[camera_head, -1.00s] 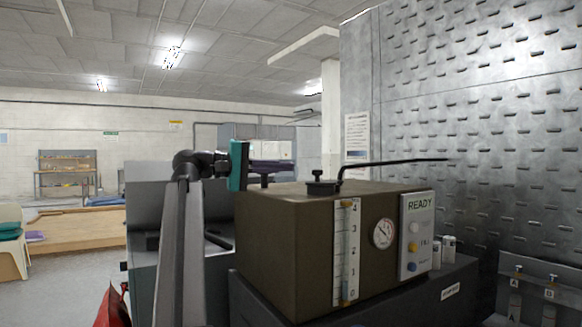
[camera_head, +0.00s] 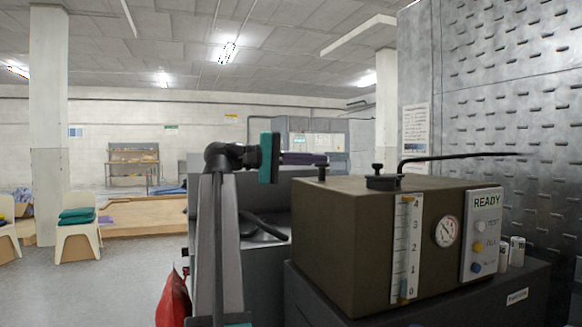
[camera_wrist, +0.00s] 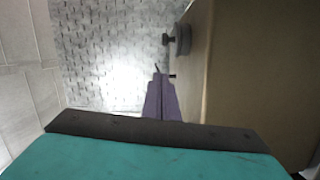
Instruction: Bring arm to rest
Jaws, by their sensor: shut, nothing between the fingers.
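My gripper (camera_head: 322,159) has purple fingers and a teal block behind them. In the head view it points right, at about the height of the brown washer box's top, over its far left part. In the wrist view the purple fingers (camera_wrist: 162,78) are together with nothing between them. The brown washer box (camera_head: 345,235) has a READY panel (camera_head: 483,234), a dial gauge and a level scale. In the wrist view its brown surface (camera_wrist: 240,80) fills the right side, beside the fingers. Whether they touch it cannot be told.
A small black knob (camera_head: 322,172) shows just below the fingertips. A black cap (camera_head: 383,182) and a bent black rod (camera_head: 450,157) stand on the box top. A textured metal wall (camera_head: 500,90) rises behind at right. A chair (camera_head: 77,230) and open floor lie at left.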

